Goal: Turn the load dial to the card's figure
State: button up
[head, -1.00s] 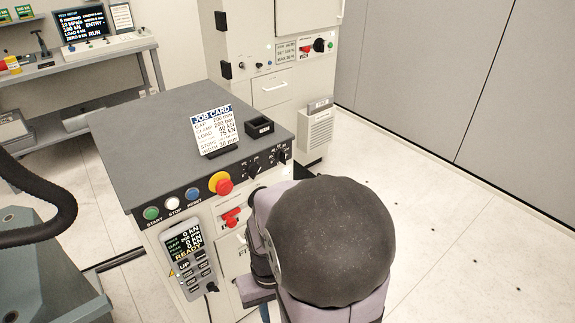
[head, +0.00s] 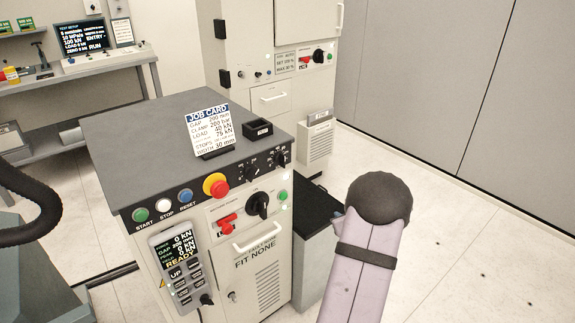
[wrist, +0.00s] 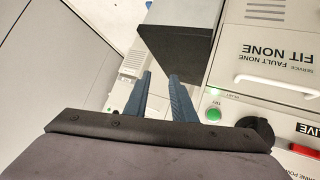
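The job card (head: 208,130) stands on the grey console top; its LOAD line appears to read 40 kN. Two small black dials, the left one (head: 252,171) and the right one (head: 281,158), sit on the console's dark front strip. Their labels are too small to read, so I cannot tell which is the load dial. My gripper (wrist: 160,76) shows in the wrist view as two blue fingers, parted and with nothing between them. In the head view my arm is right of the console, clear of the dials, and largely hides the gripper.
A red emergency button (head: 216,186) sits left of the dials. Below are a red switch (head: 228,223) and a large black rotary knob (head: 263,205). The handset (head: 177,262) shows READY. A black-topped grey box (head: 318,245) stands beside the console. Open floor lies right.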

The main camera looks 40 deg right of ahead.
jog(key=w+a+r+n+t+y, duration=0.2)
jog(key=w+a+r+t, duration=0.1)
jog(key=w+r+t, duration=0.4)
jog(key=n+t+y, duration=0.2)
jog(key=y, duration=0.2)
send_near(281, 160)
jog(key=shift+d+r, duration=0.1)
jog(key=shift+r, duration=0.4)
jog(key=shift+w, duration=0.1)
jog(key=shift+w+p, duration=0.85)
jog(key=shift+w, duration=2.7)
grip_shut()
